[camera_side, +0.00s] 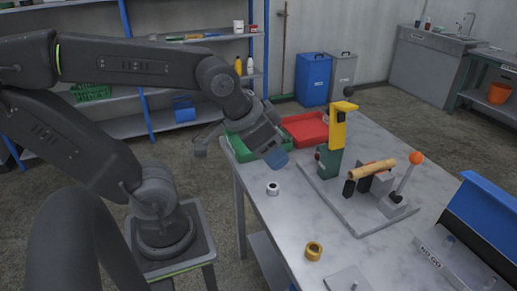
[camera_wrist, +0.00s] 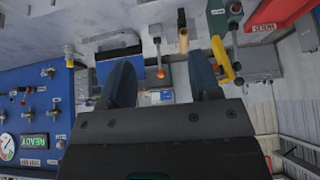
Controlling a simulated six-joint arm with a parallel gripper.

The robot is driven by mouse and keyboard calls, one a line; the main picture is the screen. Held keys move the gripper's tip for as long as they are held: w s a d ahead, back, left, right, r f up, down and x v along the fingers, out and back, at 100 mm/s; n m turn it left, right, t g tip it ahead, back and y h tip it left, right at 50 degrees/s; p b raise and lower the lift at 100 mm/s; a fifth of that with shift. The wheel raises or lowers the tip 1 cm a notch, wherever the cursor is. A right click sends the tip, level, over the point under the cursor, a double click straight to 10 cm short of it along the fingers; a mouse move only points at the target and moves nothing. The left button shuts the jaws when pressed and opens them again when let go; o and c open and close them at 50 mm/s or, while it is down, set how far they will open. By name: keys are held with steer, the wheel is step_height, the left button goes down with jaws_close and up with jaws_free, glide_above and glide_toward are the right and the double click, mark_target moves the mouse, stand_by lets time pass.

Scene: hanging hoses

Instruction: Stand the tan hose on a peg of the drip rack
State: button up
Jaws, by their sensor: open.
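A tan cylinder (camera_side: 373,169), which looks like the tan hose, lies roughly level across the grey and black blocks of a fixture on the table. It also shows in the wrist view as a short tan piece (camera_wrist: 183,38) near the top.
The fixture plate (camera_side: 345,213) also carries a yellow and green upright (camera_side: 337,130) and an orange-knobbed lever (camera_side: 416,158). Green (camera_side: 243,150) and red (camera_side: 306,128) trays sit behind. A white ring (camera_side: 272,188), a brass ring (camera_side: 313,250) and a NO GO bin (camera_side: 445,258) stand nearer.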

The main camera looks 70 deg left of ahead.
steer(key=shift+s+r+g, duration=0.15)
steer(key=shift+s+g, duration=0.15)
steer(key=shift+s, duration=0.85)
steer(key=shift+c, duration=0.2)
